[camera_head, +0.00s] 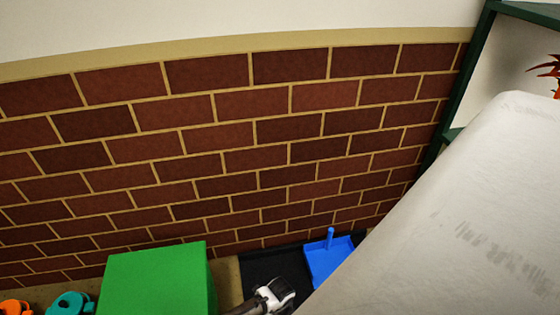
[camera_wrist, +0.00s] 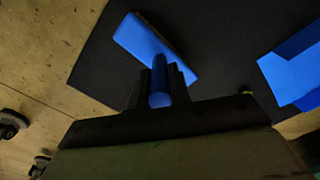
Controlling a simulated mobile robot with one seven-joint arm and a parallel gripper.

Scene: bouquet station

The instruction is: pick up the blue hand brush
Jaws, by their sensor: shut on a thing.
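The blue hand brush (camera_wrist: 152,46) shows in the wrist view, with a flat oblong head and a round handle. My gripper (camera_wrist: 160,84) is shut on the handle, with a dark finger on either side of it. The brush head lies over the dark mat (camera_wrist: 220,45); I cannot tell whether it touches the mat. In the head view the brush is not visible, and a white and dark part of my arm end (camera_head: 275,293) shows at the bottom edge.
A blue dustpan (camera_head: 326,258) lies on the mat right of the brush, also at the wrist view's right edge (camera_wrist: 290,70). A green box (camera_head: 155,280) stands left of the mat. Teal and orange items (camera_head: 68,303) are at lower left. A brick wall (camera_head: 220,140) closes the back.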

